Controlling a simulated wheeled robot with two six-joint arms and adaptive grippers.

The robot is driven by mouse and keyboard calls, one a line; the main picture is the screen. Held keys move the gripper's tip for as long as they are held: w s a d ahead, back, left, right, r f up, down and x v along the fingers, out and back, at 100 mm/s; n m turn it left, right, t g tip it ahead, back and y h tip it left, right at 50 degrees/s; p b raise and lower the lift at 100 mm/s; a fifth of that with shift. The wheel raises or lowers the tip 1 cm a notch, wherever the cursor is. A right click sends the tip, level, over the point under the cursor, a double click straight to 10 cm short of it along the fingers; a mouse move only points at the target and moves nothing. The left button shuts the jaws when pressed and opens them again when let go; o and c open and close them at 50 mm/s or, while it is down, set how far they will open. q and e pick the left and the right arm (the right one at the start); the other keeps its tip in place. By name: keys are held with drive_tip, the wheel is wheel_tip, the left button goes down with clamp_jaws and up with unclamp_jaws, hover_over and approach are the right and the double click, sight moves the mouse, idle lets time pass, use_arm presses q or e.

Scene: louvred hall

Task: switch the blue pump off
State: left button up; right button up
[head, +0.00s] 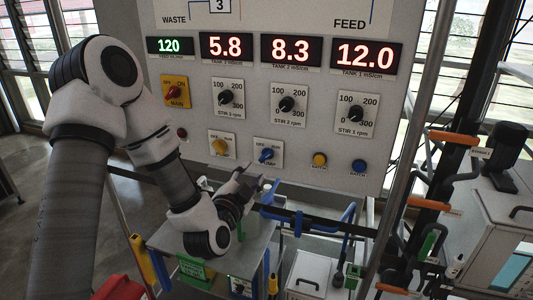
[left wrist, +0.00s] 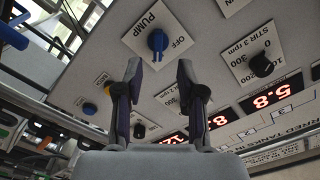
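The blue pump switch (head: 266,155) is a blue knob on a white plate, low on the grey control panel. It also shows in the left wrist view (left wrist: 158,40), just beyond my fingertips, with PUMP and OFF lettering on its plate. My left gripper (head: 258,178) is just below and in front of this plate in the head view. In the left wrist view its two fingers (left wrist: 158,68) are spread with nothing between them, apart from the knob. My right gripper is not in view.
A yellow switch (head: 220,147) is left of the blue one, with a red main switch (head: 173,92) above. Stirrer dials (head: 287,104) and displays are higher up. A yellow button (head: 319,159) and blue button (head: 358,166) are to the right. A blue-handled rail (head: 300,216) runs below.

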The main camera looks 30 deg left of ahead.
sight(264, 158)
use_arm(q)
drive_tip(key=x, duration=0.7)
drive_tip(key=shift+d+r, duration=0.1)
drive_tip(key=shift+d, duration=0.05)
drive_tip(key=shift+w+d, duration=0.15)
drive_tip(key=shift+w, duration=0.2)
drive_tip(key=shift+w+r, duration=0.1)
drive_tip(key=shift+w, duration=0.1)
drive_tip(key=shift+c, duration=0.7)
clamp_jaws()
drive_tip(key=n+b, duration=1)
drive_tip(key=n, duration=0.7)
drive_tip(key=shift+n+b, duration=0.35)
drive_tip(key=shift+n, duration=0.05)
drive_tip(key=shift+o, duration=1.1)
unclamp_jaws()
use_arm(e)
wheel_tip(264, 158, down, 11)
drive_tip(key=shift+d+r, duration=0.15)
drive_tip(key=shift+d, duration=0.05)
